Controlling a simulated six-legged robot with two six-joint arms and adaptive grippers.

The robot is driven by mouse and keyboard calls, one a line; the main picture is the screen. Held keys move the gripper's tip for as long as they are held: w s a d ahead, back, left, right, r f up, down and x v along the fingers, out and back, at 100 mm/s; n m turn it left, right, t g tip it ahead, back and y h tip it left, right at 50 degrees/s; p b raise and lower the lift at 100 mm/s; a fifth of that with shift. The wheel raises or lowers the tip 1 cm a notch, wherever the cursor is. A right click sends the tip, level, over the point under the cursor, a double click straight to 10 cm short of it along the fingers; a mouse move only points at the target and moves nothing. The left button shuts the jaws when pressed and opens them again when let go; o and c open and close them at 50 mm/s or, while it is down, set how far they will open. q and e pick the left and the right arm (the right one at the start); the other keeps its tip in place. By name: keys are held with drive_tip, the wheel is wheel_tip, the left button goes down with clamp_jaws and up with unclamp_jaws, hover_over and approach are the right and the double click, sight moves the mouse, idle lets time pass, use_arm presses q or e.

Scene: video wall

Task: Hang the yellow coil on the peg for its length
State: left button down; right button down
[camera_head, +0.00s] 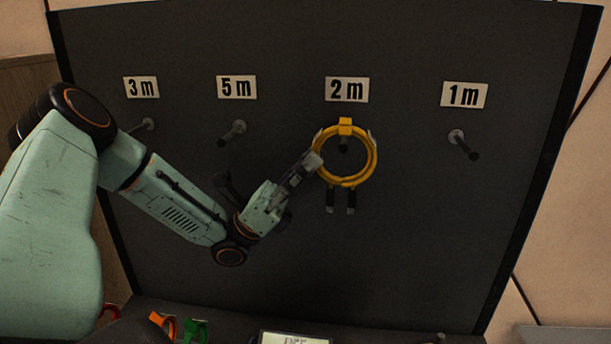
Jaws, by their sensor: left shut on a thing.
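The yellow coil (372,165) is a ring with a yellow block at its top and two dark plug ends hanging below. It is in front of the board under the "2 m" label (347,89). The dark tip of the 2 m peg (343,146) shows inside the ring, just below the yellow block. I cannot tell whether the coil rests on the peg. My left gripper (317,161) is shut on the left side of the coil. My right gripper is not in view.
The dark board (420,240) also has empty pegs under the "3 m" (147,125), "5 m" (234,131) and "1 m" (463,145) labels. Orange (163,323) and green (196,330) items and a small display (293,338) show at the bottom edge.

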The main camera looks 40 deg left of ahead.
use_arm(q)
drive_tip(key=w+a+f+b, duration=0.2)
drive_tip(key=w+a+b, duration=0.1)
drive_tip(key=w+b, duration=0.2)
drive_tip(key=shift+a+b, duration=0.15)
drive_tip(key=shift+b, duration=0.25)
idle(0.5)
drive_tip(key=shift+w, duration=0.1)
idle(0.4)
